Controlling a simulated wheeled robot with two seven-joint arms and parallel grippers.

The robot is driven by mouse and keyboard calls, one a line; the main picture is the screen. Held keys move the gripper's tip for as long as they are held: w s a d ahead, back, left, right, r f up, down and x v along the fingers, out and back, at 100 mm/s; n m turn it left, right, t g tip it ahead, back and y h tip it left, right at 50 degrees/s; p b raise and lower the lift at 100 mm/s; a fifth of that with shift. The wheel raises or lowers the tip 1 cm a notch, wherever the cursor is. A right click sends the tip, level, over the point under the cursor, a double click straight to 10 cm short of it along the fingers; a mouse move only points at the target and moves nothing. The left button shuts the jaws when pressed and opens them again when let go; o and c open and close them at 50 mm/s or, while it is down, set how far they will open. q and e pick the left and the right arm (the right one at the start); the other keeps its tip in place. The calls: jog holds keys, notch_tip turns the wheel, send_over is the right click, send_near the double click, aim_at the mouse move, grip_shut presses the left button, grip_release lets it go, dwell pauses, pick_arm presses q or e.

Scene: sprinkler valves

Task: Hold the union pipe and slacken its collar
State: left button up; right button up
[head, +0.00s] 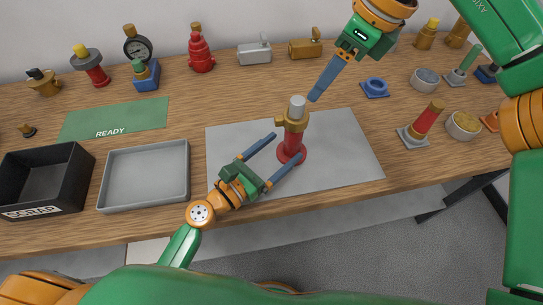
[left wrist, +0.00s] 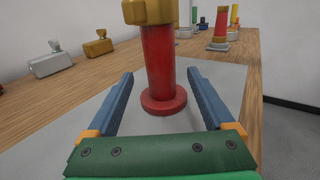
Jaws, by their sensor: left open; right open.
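The union pipe is a red upright pipe (head: 291,143) with a round foot, a brass collar (head: 292,120) and a pale grey top piece (head: 297,103). It stands on the grey mat. The left wrist view shows its red body (left wrist: 159,62) and the lower part of the collar (left wrist: 148,10); the top is cut off. My left gripper (head: 285,146) is open, low at the pipe, with a finger on each side and visible gaps between. My right gripper (head: 315,97) is open and empty, above and right of the collar; its fingers overlap in the head view.
The grey mat (head: 350,160) is otherwise clear. Left are a grey tray (head: 145,200), a black SCRAP bin (head: 75,200) and a green READY mat (head: 85,122). Several valves and a gauge (head: 137,46) line the back.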

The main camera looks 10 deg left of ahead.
aim_at(286, 146)
pick_arm(q)
jog(key=x, duration=0.4)
jog(key=shift+w+d, duration=0.2)
jog(key=shift+d, duration=0.05)
jog(key=shift+s, duration=0.1)
jog(key=shift+c, duration=1.1)
grip_shut()
jog(key=c, duration=0.6)
grip_release()
grip_shut()
jog(key=shift+f, duration=0.1)
